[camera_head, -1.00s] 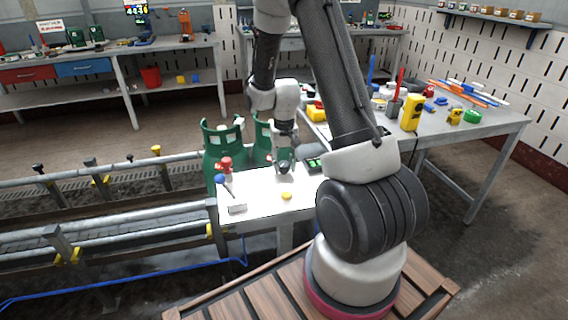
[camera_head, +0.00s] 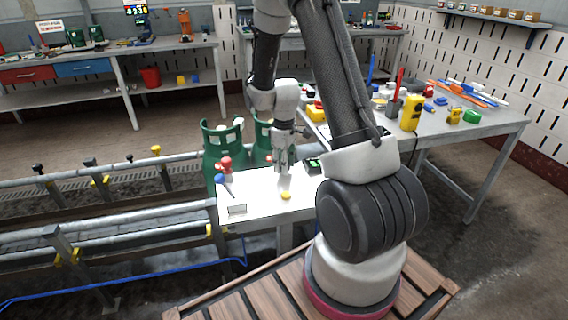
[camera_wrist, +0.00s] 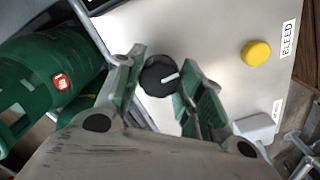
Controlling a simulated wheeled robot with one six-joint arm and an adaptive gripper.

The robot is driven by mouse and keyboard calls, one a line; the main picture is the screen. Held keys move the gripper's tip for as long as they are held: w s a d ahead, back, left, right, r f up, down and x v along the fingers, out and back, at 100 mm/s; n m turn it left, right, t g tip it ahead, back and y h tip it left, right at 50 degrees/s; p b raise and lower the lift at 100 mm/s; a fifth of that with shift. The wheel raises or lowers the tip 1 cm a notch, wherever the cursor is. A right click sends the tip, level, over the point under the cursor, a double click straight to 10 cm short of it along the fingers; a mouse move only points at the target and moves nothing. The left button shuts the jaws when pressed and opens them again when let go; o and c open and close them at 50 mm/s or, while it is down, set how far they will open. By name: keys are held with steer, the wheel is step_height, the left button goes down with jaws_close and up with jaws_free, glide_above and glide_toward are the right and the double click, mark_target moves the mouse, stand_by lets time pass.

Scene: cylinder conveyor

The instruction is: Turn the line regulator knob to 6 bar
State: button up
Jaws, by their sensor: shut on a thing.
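The regulator knob (camera_wrist: 158,75) is round and black with a white pointer line, on a pale panel (camera_wrist: 215,30). In the wrist view the pointer aims toward the right, slightly up. My gripper (camera_wrist: 162,64) has one green-padded finger on each side of the knob and is shut on it. In the head view my gripper (camera_head: 283,164) points down at the white panel top (camera_head: 255,196), and the knob is hidden there. No pressure scale or gauge reading can be made out.
A yellow button (camera_wrist: 256,53) marked BLEED is right of the knob. Green gas cylinders (camera_head: 220,143) stand behind the panel.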

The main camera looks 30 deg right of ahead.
steer(key=shift+n, duration=1.5)
steer(key=o, duration=1)
step_height(320, 180, up, 12)
